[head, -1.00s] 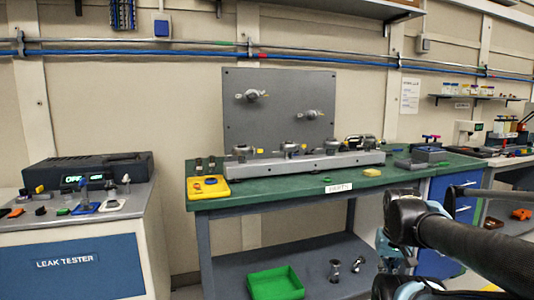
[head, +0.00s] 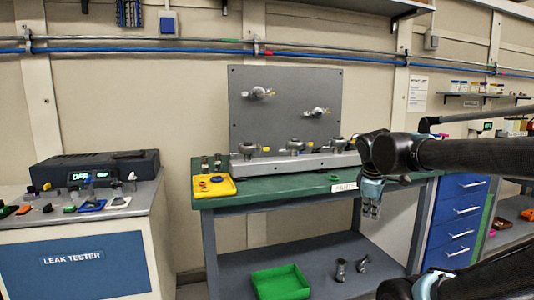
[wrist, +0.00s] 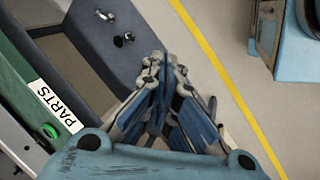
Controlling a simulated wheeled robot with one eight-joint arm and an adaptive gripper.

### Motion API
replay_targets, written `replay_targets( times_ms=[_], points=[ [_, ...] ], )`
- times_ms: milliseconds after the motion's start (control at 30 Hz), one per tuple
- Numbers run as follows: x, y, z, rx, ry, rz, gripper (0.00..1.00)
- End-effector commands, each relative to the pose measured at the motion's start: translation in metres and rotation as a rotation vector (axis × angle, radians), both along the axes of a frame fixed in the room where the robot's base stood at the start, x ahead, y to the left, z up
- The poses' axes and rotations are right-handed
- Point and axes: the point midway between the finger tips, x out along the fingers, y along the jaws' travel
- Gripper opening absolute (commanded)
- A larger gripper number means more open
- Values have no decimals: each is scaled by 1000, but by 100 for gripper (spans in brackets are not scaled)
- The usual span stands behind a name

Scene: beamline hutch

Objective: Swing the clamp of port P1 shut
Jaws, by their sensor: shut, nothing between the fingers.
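A grey rail (head: 280,163) with several round metal ports and clamps lies along the green bench top. Two more ports, an upper left one (head: 259,93) and a lower right one (head: 316,112), are on the upright grey panel (head: 285,125). No port label is legible, so I cannot tell which is P1 or how its clamp stands. My gripper (head: 371,210) is shut and empty, pointing down before the bench's front edge at the right, apart from the ports. My arm hides the rail's right end. The wrist view shows the closed fingers (wrist: 165,75) over the floor, no port.
The bench (head: 262,193) carries a yellow tray (head: 213,194) at its left end. A green bin (head: 281,283) and two metal fittings sit on the lower shelf. The leak tester (head: 95,170) stands left, blue drawers (head: 460,210) right.

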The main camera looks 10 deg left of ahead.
Motion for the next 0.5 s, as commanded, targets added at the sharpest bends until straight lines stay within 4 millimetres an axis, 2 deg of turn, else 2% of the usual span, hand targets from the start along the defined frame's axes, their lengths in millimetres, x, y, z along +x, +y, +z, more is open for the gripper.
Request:
replay_targets(
  times_ms=[33,200,367,500],
  points=[
    [12,15,14,-40,-10,108,0],
    [48,68,58,-202,-51,483,0],
    [74,129,97,-365,-96,829,0],
    [88,190,130,-521,-143,1123,0]
  ],
)
